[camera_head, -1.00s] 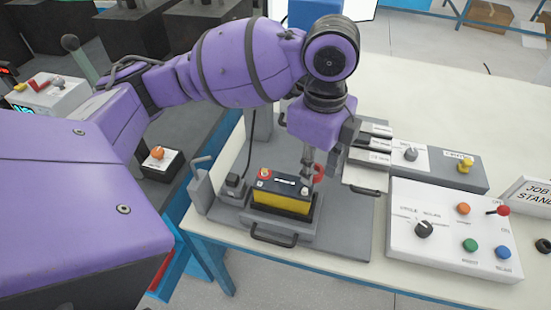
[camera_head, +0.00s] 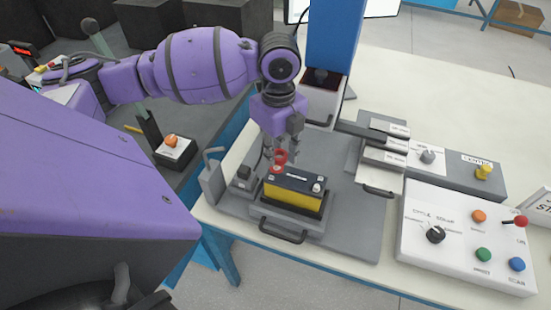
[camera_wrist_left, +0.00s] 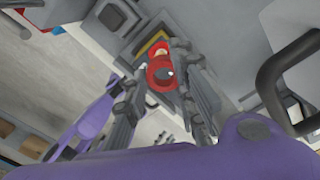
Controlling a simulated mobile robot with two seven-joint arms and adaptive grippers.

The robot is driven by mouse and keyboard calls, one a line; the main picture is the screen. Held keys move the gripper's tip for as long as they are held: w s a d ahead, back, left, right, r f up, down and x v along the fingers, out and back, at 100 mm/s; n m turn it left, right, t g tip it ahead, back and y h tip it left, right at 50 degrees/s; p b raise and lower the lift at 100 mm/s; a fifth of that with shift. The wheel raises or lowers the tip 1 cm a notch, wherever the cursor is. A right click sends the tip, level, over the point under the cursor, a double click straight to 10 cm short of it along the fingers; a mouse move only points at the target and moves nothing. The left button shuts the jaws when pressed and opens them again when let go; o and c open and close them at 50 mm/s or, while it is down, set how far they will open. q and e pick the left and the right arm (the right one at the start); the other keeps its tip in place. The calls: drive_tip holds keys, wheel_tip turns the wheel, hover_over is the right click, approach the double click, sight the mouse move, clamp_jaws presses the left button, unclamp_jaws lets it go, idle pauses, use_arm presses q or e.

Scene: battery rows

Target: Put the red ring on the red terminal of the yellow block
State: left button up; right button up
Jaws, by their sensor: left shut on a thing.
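The yellow block (camera_head: 292,195), a battery with a dark top, sits upright in a grey holder on the bench. Its red terminal is at the left end of the top, mostly hidden by the ring and fingers in the head view. A pale terminal (camera_head: 316,187) is at the right end. My left gripper (camera_head: 281,158) is shut on the red ring (camera_head: 280,155), at the red-terminal end of the block. In the left wrist view the ring (camera_wrist_left: 160,75) is between the fingers, close to the red terminal (camera_wrist_left: 160,51). I cannot tell whether they touch. My right gripper is not in view.
A grey handle (camera_head: 283,236) is at the holder's front. A grey upright lever (camera_head: 211,178) stands left of it. A control box (camera_head: 468,240) with coloured buttons is at the right. Labelled grey slides (camera_head: 385,145) lie behind right. Bare plate (camera_head: 350,225) is right of the block.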

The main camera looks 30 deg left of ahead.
use_arm(q)
drive_tip(key=shift+a+f, duration=0.25)
drive_tip(key=shift+f, duration=0.05)
wheel_tip(320, 180, down, 3)
drive_tip(key=shift+a+f, duration=0.15)
drive_tip(key=shift+f, duration=0.05)
drive_tip(key=shift+w, duration=0.1)
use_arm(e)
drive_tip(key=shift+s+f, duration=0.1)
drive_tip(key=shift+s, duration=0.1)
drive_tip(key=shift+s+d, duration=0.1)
use_arm(q)
drive_tip(key=shift+f, duration=0.1)
drive_tip(key=o, duration=0.8)
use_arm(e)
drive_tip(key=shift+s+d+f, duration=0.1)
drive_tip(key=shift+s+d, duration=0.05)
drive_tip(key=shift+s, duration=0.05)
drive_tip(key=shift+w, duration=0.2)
